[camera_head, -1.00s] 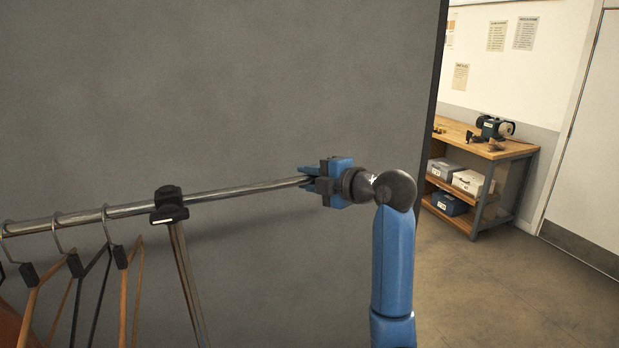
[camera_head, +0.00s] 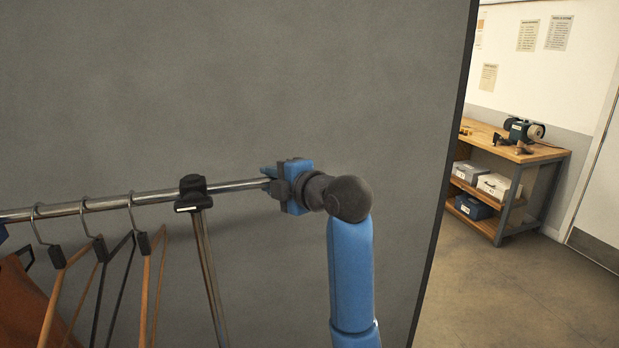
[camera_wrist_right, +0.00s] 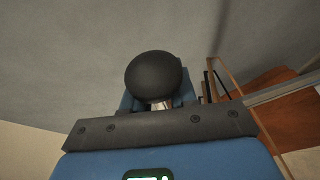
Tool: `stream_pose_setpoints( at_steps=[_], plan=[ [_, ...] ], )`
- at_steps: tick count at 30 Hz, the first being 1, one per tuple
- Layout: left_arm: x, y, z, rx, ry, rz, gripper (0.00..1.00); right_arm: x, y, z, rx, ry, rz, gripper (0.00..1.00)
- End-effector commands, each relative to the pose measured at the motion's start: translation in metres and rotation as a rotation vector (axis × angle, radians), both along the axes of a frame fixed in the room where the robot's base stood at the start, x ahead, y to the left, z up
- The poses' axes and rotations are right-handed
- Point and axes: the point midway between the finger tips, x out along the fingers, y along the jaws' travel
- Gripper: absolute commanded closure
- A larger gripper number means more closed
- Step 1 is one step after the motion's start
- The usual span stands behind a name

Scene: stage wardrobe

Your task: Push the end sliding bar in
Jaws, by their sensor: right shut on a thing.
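The end sliding bar (camera_head: 238,185) is a thin metal rod coming out of the rack's thicker rail (camera_head: 110,202) at a black clamp collar (camera_head: 193,188). A short length of it shows between the collar and my right gripper (camera_head: 271,181). My right gripper is shut on the bar's outer end, to the right of the collar and apart from it. In the right wrist view, a round black end knob (camera_wrist_right: 154,75) sits at the jaws and hides most of the grip. My left gripper is not clearly in view.
Several hangers (camera_head: 150,270) hang on the rail left of the collar, with a brown garment (camera_head: 30,305) at the far left. A rack post (camera_head: 210,275) drops from the collar. A large grey panel (camera_head: 300,80) stands behind. A workbench (camera_head: 500,145) is at the back right.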

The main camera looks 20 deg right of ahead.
Motion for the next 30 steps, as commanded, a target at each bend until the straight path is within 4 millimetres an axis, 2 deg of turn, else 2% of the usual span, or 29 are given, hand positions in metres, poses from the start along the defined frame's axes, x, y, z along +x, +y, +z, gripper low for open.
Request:
stream_pose_setpoints(
  at_steps=[1,3,10,15,25,26,29,30],
  plan=[
    [0.000,0.000,0.000,0.000,0.000,0.000,0.57,0.001,0.016,0.001,0.000,-0.003,0.007,1.00],
    [0.000,0.000,0.000,0.000,0.000,0.000,0.57,0.001,0.033,0.002,0.001,-0.002,0.007,1.00],
    [0.000,0.000,0.002,0.000,0.000,0.000,0.57,0.004,0.068,0.002,0.001,-0.004,0.003,1.00],
    [0.000,0.000,0.002,0.000,0.000,0.000,0.57,0.005,0.077,0.002,0.001,-0.004,0.001,1.00],
    [0.000,0.000,0.002,0.000,0.000,0.000,0.57,0.005,0.077,0.002,0.001,-0.005,-0.001,1.00],
    [0.000,0.000,0.002,0.000,0.000,0.000,0.57,0.005,0.077,0.002,0.001,-0.005,-0.001,0.70],
    [0.000,0.000,0.002,0.000,0.000,0.000,0.57,0.005,0.077,0.002,0.001,-0.004,-0.001,0.55],
    [0.000,0.000,0.002,0.000,0.000,0.000,0.57,0.005,0.077,0.002,0.001,-0.004,-0.001,0.53]
  ],
)
